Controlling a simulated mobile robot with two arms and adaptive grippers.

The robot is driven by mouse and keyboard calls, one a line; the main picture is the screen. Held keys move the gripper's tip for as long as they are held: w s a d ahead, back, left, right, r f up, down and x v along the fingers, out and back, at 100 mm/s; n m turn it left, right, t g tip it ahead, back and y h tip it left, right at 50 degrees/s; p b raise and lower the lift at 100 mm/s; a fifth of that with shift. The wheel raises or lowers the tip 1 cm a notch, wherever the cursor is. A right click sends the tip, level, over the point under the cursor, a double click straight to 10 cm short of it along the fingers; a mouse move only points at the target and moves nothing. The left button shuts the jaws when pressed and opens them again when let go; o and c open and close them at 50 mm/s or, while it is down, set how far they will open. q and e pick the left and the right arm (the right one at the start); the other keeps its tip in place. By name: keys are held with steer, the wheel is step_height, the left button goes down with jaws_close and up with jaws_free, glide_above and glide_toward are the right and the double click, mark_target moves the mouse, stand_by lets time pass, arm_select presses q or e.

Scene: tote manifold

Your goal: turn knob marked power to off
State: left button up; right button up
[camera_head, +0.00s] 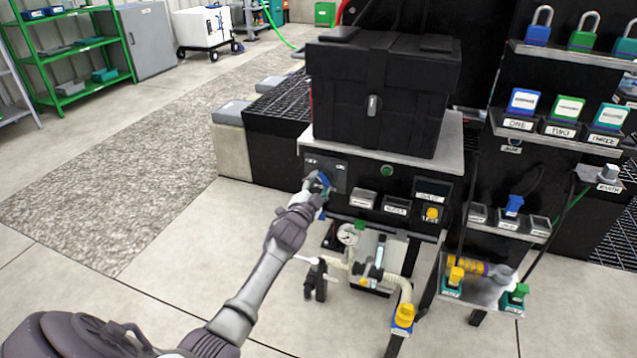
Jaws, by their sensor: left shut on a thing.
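My left arm reaches in from the lower left to the black control panel (341,182) below the large black box. My left gripper (319,184) is at the panel's left part and is shut on a knob, with a small blue part (324,180) showing at the fingers. Small white marks, which seem to read OFF and ON, sit on the panel just above the gripper. The gripper covers most of the knob, so its pointing direction cannot be told. My right gripper is not in view.
The black box (385,85) stands on the grey bench top. A yellow button (432,214) and label plates sit to the panel's right. Pipes and a gauge (347,234) are below. Padlocks and tags fill the right rack (560,140). Floor at left is clear.

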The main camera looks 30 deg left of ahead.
arm_select(q)
steer(key=shift+f+n, duration=0.1)
steer(key=shift+n, duration=0.3)
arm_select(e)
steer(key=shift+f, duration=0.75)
arm_select(q)
steer(key=o, duration=1.2)
steer(key=shift+c, duration=0.2)
steer(key=shift+s, duration=0.15)
steer(key=v, duration=1.1)
steer(key=shift+s, duration=0.4)
